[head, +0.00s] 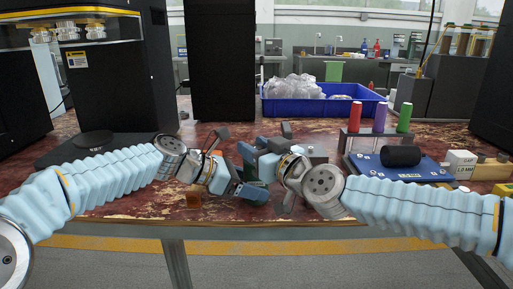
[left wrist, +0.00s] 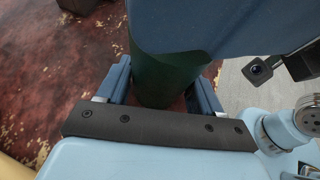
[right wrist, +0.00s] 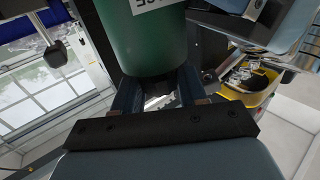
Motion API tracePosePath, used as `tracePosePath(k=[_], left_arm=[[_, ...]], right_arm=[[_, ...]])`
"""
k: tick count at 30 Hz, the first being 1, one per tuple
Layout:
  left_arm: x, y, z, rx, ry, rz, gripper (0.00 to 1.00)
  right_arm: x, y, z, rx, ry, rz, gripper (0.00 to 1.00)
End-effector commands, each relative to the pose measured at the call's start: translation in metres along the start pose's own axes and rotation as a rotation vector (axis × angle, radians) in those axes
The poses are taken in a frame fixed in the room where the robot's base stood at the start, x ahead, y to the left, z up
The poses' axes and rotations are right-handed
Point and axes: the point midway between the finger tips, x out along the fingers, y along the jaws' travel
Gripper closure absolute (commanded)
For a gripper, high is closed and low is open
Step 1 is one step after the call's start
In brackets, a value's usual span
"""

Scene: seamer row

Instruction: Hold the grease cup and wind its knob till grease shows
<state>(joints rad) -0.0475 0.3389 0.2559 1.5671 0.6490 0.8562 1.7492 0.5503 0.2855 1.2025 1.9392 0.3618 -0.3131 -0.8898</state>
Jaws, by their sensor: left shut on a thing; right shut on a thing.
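The grease cup is a green cylinder. In the right wrist view the cup (right wrist: 157,42) shows a white label with part of a word, and its near end lies at the fingers of my right gripper (right wrist: 157,90). In the left wrist view the cup (left wrist: 165,75) is dark green and sits between the fingers of my left gripper (left wrist: 162,88), which is shut on it. A blue finger crosses above it there. In the head view my left gripper (head: 243,187) and right gripper (head: 262,164) meet over the table's front, hiding the cup. The knob and any grease are hidden.
The worn red table (head: 130,207) ends just in front of the grippers. A blue crate (head: 300,108) of clear bags stands behind. Right are a rack with red, purple and green cylinders (head: 380,117), a blue plate (head: 410,172) bearing a black roll, and a white block (head: 461,158).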

Motion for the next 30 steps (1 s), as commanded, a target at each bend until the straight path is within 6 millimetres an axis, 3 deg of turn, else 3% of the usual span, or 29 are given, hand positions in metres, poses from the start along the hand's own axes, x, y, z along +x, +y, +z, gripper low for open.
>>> tracePosePath(k=[6, 30], left_arm=[[0.0016, -0.003, 0.0019, 0.004, -0.003, -0.007, 0.52], [0.0015, -0.0027, 0.0012, 0.003, -0.001, -0.007, 0.52]], right_arm=[[-0.0011, -0.007, 0.0011, 0.0, 0.001, 0.114, 0.89], [-0.0015, 0.001, 0.0001, 0.006, 0.002, 0.651, 0.89]])
